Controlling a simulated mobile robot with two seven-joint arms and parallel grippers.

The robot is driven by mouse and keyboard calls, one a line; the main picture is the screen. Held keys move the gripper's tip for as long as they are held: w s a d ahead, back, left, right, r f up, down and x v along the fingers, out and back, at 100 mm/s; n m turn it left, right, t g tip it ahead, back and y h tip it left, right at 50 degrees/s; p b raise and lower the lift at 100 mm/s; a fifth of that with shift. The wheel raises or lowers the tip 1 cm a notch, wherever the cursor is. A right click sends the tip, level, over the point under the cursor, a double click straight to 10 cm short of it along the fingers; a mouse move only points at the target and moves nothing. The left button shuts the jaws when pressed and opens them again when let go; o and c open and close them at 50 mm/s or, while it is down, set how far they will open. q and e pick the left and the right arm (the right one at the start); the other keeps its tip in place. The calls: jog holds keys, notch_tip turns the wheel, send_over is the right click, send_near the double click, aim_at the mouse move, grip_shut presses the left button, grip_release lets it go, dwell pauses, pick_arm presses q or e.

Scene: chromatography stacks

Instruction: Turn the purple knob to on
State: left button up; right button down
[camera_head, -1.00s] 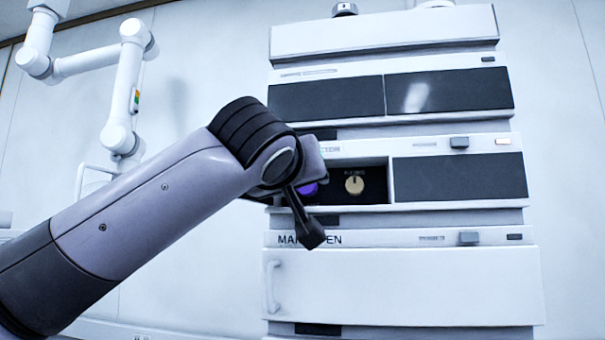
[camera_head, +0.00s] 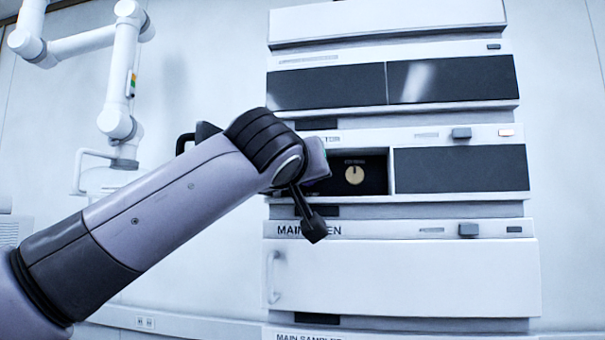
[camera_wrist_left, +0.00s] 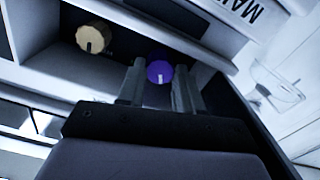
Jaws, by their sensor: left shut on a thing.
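The purple knob (camera_wrist_left: 159,71) sits in the open recess of the instrument stack in the left wrist view. A pale mark on it points toward the bottom of that picture. My left gripper (camera_wrist_left: 160,82) has one finger on each side of the knob and is shut on it. In the head view my left wrist hides the knob and the fingers. A cream knob (camera_head: 354,175) is beside it in the same recess; it also shows in the left wrist view (camera_wrist_left: 93,38), apart from my fingers. My right gripper is in neither view.
The recess lies in a white module, left of a dark panel (camera_head: 461,169). A white door with a handle (camera_head: 400,280) is below. A white jointed arm (camera_head: 120,80) stands at the left, behind my arm. The wall right of the stack is bare.

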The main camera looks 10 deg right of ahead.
pick_arm(q)
jog(key=shift+m, duration=2.1)
jog(key=o, duration=1)
jog(key=shift+o, duration=0.2)
